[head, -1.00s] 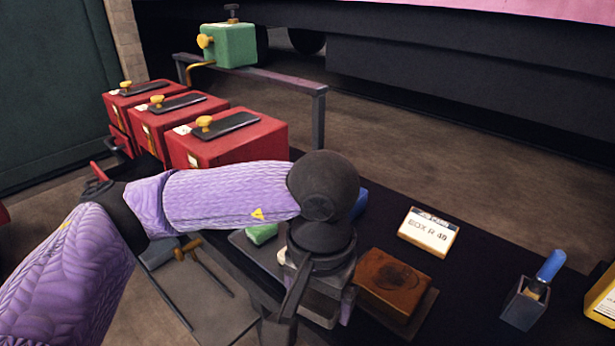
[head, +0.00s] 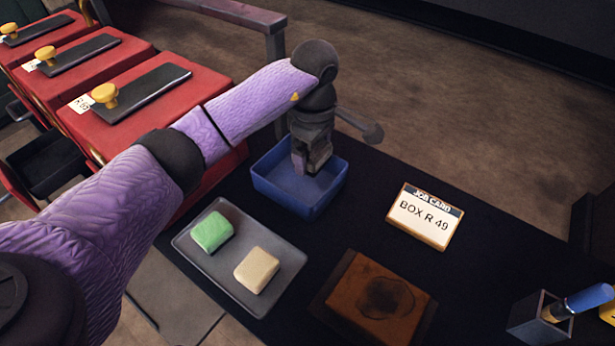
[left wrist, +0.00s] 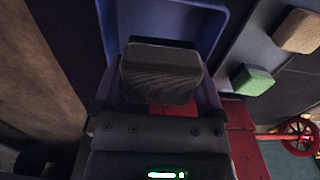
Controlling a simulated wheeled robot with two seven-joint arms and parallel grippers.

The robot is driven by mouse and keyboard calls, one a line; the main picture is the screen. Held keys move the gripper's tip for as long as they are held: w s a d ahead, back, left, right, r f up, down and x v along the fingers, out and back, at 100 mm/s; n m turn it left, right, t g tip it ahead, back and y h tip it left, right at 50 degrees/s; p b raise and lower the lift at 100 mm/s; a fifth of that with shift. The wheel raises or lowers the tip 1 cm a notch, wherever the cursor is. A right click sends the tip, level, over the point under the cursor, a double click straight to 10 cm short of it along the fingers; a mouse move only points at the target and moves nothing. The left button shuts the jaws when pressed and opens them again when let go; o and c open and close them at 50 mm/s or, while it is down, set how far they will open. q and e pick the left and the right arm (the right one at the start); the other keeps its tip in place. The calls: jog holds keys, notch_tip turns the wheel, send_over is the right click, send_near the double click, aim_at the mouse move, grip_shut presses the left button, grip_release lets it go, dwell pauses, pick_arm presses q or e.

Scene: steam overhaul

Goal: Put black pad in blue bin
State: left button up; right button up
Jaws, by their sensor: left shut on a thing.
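The black pad (left wrist: 160,72) is between the fingers of my left gripper (head: 312,160), which is shut on it. In the left wrist view the pad's dark, ribbed face shows against the blue bin. The blue bin (head: 275,192) stands on the dark bench top, and its rim also shows in the left wrist view (left wrist: 107,25). The gripper points down over the bin, with its tips at or just inside the opening. I cannot tell whether the pad touches the bin floor. My right gripper is in neither view.
A grey tray (head: 205,262) with a green block (head: 212,232) and a cream block (head: 257,270) lies nearby. A brown stained block (head: 375,298), a job card (head: 425,216) reading BOX R 49 and a brush holder (head: 537,318) are to the right. Red boxes (head: 150,125) stand left.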

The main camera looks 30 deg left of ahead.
aim_at(312, 191)
pick_arm(q)
notch_tip(312, 191, down, 8)
jog(key=b, duration=0.3)
jog(key=shift+f, duration=0.15)
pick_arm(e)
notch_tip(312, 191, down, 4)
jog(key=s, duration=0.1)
pick_arm(q)
jog(key=shift+f, duration=0.1)
jog(key=shift+r, duration=0.2)
jog(key=shift+f, duration=0.15)
jog(key=o, duration=1)
jog(key=shift+o, duration=0.2)
notch_tip(312, 191, up, 12)
jog(key=p, duration=0.5)
jog(key=shift+r, duration=0.25)
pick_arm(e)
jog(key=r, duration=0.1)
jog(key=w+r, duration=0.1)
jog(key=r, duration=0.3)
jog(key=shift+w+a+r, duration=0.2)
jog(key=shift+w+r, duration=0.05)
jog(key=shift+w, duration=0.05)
